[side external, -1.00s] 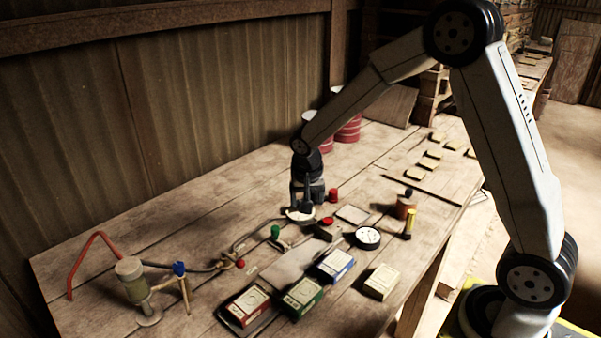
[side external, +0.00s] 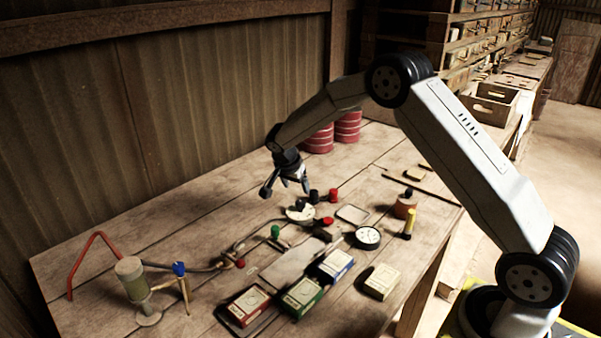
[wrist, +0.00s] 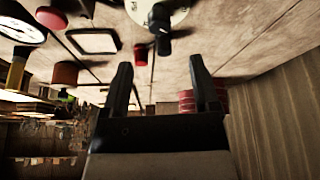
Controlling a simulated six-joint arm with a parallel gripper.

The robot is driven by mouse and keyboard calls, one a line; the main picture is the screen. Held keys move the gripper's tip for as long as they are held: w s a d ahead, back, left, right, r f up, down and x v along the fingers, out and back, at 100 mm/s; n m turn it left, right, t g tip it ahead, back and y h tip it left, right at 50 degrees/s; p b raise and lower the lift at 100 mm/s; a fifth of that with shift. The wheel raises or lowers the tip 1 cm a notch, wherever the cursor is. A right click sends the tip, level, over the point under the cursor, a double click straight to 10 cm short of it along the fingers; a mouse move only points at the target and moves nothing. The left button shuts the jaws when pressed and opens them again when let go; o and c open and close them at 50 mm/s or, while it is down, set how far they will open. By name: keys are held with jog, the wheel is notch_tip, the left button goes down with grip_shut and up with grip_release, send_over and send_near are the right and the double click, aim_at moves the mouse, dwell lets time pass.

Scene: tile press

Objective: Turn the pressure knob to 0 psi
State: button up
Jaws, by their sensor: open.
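The black pressure knob (side external: 299,204) sits on a round white dial plate (side external: 293,215) near the middle of the bench. The knob (wrist: 158,17) and part of the white plate (wrist: 137,10) also show at the top edge of the wrist view. The dial markings are too small or cut off to read. My gripper (side external: 286,190) is open and empty, above and to the left of the knob in the side view, apart from it. In the wrist view my gripper (wrist: 160,67) shows both fingers spread with nothing between them.
A black cylinder (side external: 314,196) and a red one (side external: 333,195) stand just right of the knob. A white-faced gauge (side external: 367,237), a red button (side external: 327,221) and a green-topped valve (side external: 275,231) are nearby. Red drums (side external: 347,127) stand behind. The bench's left back is clear.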

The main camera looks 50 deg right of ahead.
aim_at(301, 201)
jog(key=shift+x, duration=3.75)
grip_shut()
